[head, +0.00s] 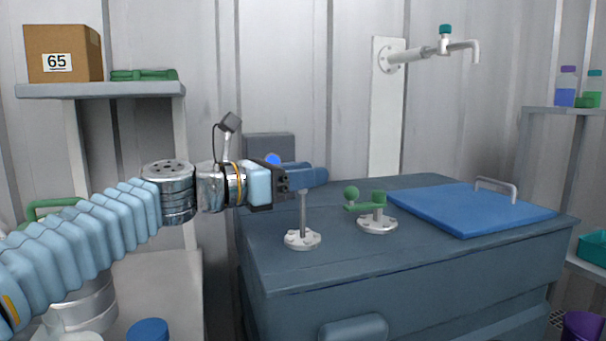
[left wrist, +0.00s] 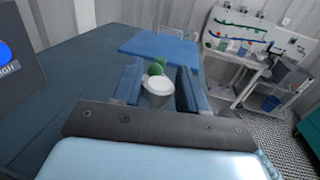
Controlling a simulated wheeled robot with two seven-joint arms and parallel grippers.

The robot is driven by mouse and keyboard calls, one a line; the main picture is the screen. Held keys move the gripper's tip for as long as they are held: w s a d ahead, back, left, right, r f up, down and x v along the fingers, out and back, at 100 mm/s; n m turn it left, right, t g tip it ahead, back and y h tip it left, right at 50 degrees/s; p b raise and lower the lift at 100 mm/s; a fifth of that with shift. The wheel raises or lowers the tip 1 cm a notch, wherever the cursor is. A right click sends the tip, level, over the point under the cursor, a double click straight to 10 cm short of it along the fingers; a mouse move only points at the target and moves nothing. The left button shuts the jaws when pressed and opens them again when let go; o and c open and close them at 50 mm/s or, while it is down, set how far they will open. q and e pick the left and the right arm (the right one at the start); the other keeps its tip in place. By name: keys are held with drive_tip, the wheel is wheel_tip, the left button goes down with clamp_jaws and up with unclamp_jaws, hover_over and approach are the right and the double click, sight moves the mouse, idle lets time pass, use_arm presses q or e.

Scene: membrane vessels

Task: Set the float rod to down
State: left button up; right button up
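The float rod (head: 302,212) is a thin grey metal rod standing upright from a round bolted flange on the blue-grey vessel lid (head: 345,255). My left gripper (head: 318,177) reaches level from the left at the rod's top, and its blue fingers hide the rod head in the head view. In the left wrist view the pale round rod head (left wrist: 158,88) lies between the two fingers of my left gripper (left wrist: 160,85). The fingers look apart, with a narrow gap beside the head; contact is hard to judge. My right gripper is not in view.
A green-handled valve (head: 377,213) stands just right of the rod. A blue hatch (head: 470,208) with a handle lies farther right. A grey box with a blue light (head: 272,159) stands behind my gripper; its display in the left wrist view (left wrist: 6,55) seems to read HIGH.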

use_arm(q)
clamp_jaws()
drive_tip(key=b, duration=0.4)
hover_over(303, 237)
wheel_tip(303, 237, down, 6)
drive_tip(key=shift+r, duration=0.15)
drive_tip(key=shift+p, duration=0.35)
drive_tip(key=shift+o, duration=1.5)
unclamp_jaws()
drive_tip(key=shift+r, duration=0.1)
drive_tip(key=v, duration=1.3)
drive_tip(key=shift+s+a+b, duration=0.2)
drive_tip(key=shift+a+b, duration=0.15)
drive_tip(key=shift+b, duration=0.1)
